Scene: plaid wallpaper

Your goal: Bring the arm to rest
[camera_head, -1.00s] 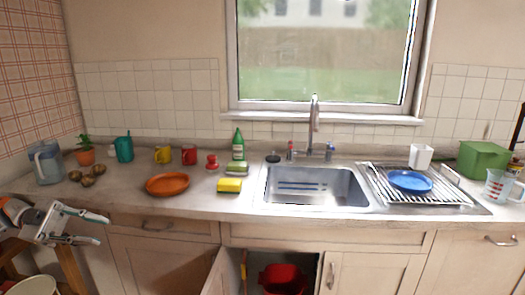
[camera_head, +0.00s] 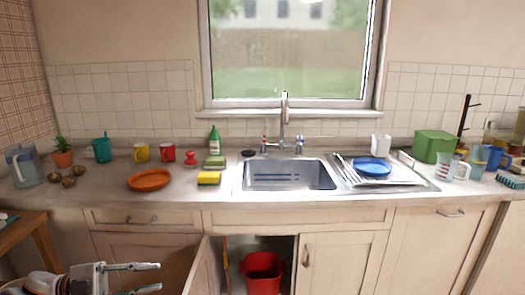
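My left gripper (camera_head: 147,278) is at the lower left of the head view, below the counter's front edge and in front of the cupboard doors. Its two fingers are spread apart and point to the right, with nothing between them. It touches nothing that I can see. My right gripper does not show.
A counter (camera_head: 110,207) runs across the view with an orange plate (camera_head: 149,180), a sink (camera_head: 288,174) and a blue plate (camera_head: 371,167) on a rack. An open cupboard door (camera_head: 198,268) juts out beside a red bucket (camera_head: 263,272). A wooden stool (camera_head: 38,238) stands at left.

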